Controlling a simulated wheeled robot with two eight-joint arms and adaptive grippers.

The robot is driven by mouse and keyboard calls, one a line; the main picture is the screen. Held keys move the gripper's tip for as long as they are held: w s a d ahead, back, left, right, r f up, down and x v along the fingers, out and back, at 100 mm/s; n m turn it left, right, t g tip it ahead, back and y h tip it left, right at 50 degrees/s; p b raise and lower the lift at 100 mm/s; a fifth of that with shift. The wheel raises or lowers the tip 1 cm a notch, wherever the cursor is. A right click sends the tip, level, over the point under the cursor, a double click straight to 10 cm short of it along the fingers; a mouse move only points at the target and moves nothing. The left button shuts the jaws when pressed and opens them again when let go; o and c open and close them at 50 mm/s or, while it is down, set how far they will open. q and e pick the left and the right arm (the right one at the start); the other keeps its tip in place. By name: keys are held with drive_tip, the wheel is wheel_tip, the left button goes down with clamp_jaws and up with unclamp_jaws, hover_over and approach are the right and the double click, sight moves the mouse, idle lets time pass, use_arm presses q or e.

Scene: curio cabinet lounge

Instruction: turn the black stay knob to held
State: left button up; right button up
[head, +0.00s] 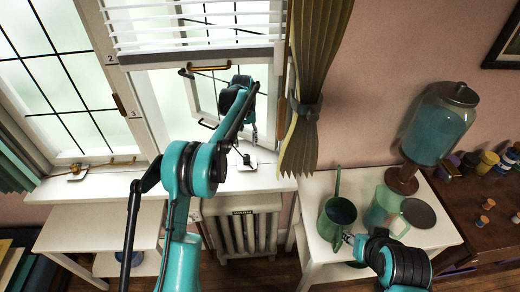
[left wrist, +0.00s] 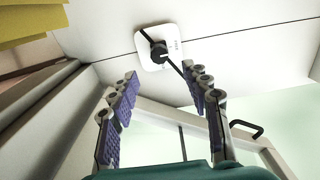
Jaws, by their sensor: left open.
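The black stay knob (left wrist: 158,53) sits on a small white plate (left wrist: 172,42) fixed to the white sill in the left wrist view. A pale mark shows on the knob; the plate's lettering is too small to read. A thin dark rod runs beside the knob. My left gripper (left wrist: 161,80) is open and empty, its purple-padded fingers pointing at the knob from a short distance, apart from it. In the head view my left gripper (head: 253,132) is above the sill near the plate (head: 246,162). My right gripper (head: 346,238) is low at right, partly hidden by its arm.
An open window sash with a dark handle (left wrist: 246,130) stands close to my left gripper. A curtain (head: 310,90) hangs right of the window. A green watering can (head: 338,217), a jug (head: 380,208) and a teal dispenser (head: 437,128) stand at right.

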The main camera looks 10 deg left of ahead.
sight(246, 156)
use_arm(q)
drive_tip(key=shift+f, duration=0.5)
wheel_tip(246, 156, down, 7)
drive_tip(key=shift+s+d+r+b, duration=0.1)
drive_tip(key=shift+r+b, duration=0.05)
drive_tip(key=shift+b, duration=0.85)
clamp_jaws()
